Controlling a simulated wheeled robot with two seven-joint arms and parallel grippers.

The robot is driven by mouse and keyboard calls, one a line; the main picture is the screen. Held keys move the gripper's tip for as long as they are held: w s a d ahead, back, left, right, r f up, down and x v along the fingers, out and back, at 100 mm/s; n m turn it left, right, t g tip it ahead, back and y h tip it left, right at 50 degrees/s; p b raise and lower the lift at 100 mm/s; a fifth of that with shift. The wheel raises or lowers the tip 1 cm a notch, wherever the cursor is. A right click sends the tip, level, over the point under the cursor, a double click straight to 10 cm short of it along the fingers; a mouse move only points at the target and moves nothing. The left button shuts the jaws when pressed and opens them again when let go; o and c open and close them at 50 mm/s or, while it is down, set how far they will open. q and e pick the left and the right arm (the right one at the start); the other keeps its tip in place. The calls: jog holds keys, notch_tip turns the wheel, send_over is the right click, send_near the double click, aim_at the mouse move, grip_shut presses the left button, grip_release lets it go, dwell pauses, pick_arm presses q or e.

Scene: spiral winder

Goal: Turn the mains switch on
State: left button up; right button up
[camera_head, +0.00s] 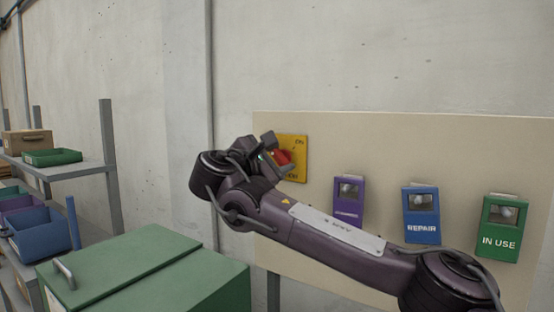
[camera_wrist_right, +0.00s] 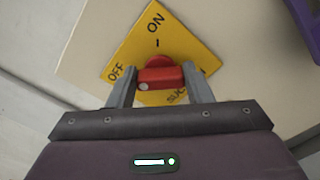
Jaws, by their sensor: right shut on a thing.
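The mains switch is a red knob (camera_head: 283,157) on a yellow plate (camera_head: 299,150) fixed to the beige board. In the right wrist view the red knob (camera_wrist_right: 160,76) sits between the two fingers of my right gripper (camera_wrist_right: 161,92), which is shut on it. The yellow plate (camera_wrist_right: 136,50) looks turned in that view, with "ON" at the top and "OFF" at the left. In the head view my right gripper (camera_head: 277,156) partly covers the knob and plate. I cannot tell for sure which mark the knob points to. My left gripper is not in view.
The beige board (camera_head: 400,135) also carries a purple box (camera_head: 348,199), a blue "REPAIR" box (camera_head: 421,214) and a green "IN USE" box (camera_head: 503,228). A green cabinet (camera_head: 135,265) stands below at the left. A shelf (camera_head: 82,170) with bins is at the far left.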

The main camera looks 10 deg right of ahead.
jog(key=shift+f+m+b, duration=0.2)
jog(key=shift+m+b, duration=0.1)
jog(key=shift+b, duration=0.15)
pick_arm(q)
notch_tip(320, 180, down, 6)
jog(key=b, duration=0.5)
pick_arm(e)
jog(key=m, duration=0.3)
jog(key=shift+f+m, duration=0.25)
jog(key=shift+m, duration=0.05)
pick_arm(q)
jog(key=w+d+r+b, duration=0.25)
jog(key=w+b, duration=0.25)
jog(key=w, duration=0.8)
pick_arm(e)
jog(key=m, duration=0.6)
jog(key=shift+f, duration=0.1)
jog(key=m+b, duration=0.2)
jog(key=m, duration=0.4)
jog(key=shift+f, duration=0.1)
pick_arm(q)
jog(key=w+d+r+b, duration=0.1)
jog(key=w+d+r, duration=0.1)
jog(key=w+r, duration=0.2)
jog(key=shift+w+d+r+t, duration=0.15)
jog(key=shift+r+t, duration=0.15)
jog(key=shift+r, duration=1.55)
pick_arm(e)
jog(key=shift+m, duration=1)
